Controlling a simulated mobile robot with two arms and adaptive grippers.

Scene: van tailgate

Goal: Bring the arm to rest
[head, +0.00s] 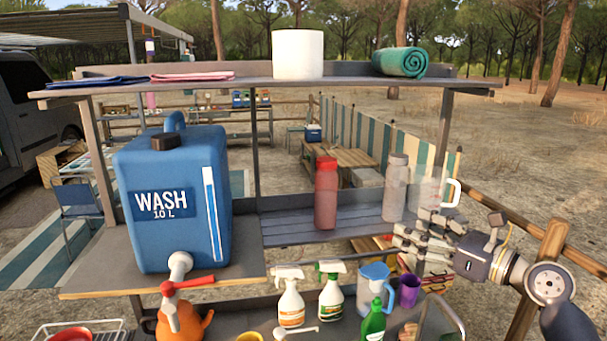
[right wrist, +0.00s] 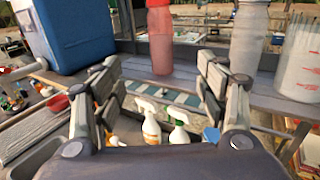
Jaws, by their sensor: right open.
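My right gripper (head: 408,238) reaches in from the right in the head view, in front of the slatted middle shelf and below the grey bottle (head: 395,187) and the clear jug (head: 428,186). In the right wrist view its two fingers (right wrist: 160,92) stand wide apart with nothing between the pads. The red bottle (head: 325,194) stands on the shelf left of the gripper; it also shows beyond the fingers in the right wrist view (right wrist: 160,40). My left gripper is not in view.
A blue water container (head: 175,215) stands at left. Below are spray bottles (head: 291,302), a blue-lidded jug (head: 374,285), a purple cup (head: 409,291) and a green bottle (head: 373,322). A wooden rail post (head: 540,275) stands near my right arm. The top shelf holds a white cylinder (head: 297,54) and rolled towel (head: 400,62).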

